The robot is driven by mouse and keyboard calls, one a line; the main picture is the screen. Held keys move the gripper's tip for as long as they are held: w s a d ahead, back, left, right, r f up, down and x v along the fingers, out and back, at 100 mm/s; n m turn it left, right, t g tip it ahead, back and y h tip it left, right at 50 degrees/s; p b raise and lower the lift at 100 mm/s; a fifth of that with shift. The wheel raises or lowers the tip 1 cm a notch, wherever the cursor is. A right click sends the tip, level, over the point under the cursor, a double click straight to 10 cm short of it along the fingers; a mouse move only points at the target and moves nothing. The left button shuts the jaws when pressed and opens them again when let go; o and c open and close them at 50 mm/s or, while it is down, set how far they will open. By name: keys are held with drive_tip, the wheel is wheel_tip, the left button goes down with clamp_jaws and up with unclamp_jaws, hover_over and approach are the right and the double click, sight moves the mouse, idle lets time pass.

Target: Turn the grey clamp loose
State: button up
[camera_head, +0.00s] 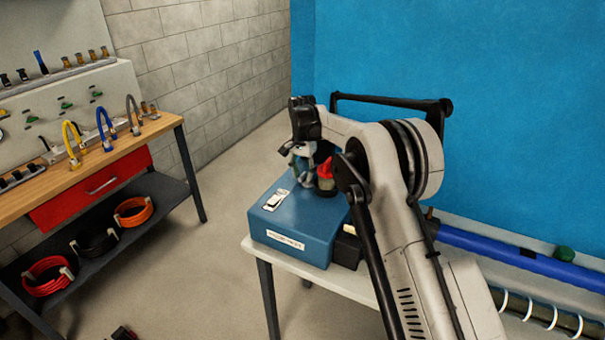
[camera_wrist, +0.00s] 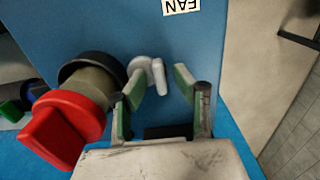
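In the wrist view a small light-grey clamp lever (camera_wrist: 147,68) sits on the blue box (camera_wrist: 125,25), beside a dull cylinder (camera_wrist: 92,88) with a black collar and a red knob (camera_wrist: 66,128). My gripper (camera_wrist: 158,82) points at the box with its green-padded fingers apart. The grey lever shows between and just beyond the fingertips; I cannot tell whether either finger touches it. In the head view my gripper (camera_head: 303,160) is over the back of the blue box (camera_head: 300,228), next to the red knob (camera_head: 326,172), and the grey lever is not clearly visible.
The blue box stands on a pale table (camera_head: 340,283), with a small black bin (camera_head: 347,246) at its right. A workbench (camera_head: 90,155) with hooked hoses stands at left. A blue wall (camera_head: 510,130) is behind, and a blue pipe (camera_head: 500,247) runs at right. Open floor lies between bench and table.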

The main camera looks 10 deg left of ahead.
clamp_jaws()
drive_tip(key=shift+n+b, duration=0.3)
drive_tip(key=n+b, duration=0.2)
drive_tip(key=shift+f+n, duration=0.15)
drive_tip(key=shift+n, duration=0.15)
drive_tip(key=n+b, duration=0.2)
drive_tip(key=n, duration=0.1)
drive_tip(key=shift+n+b, duration=0.3)
drive_tip(key=n+b, duration=0.2)
drive_tip(key=n, duration=0.3)
drive_tip(key=n+b, duration=0.1)
drive_tip(key=n, duration=0.4)
drive_tip(key=shift+n, duration=0.4)
drive_tip(key=shift+r, duration=0.2)
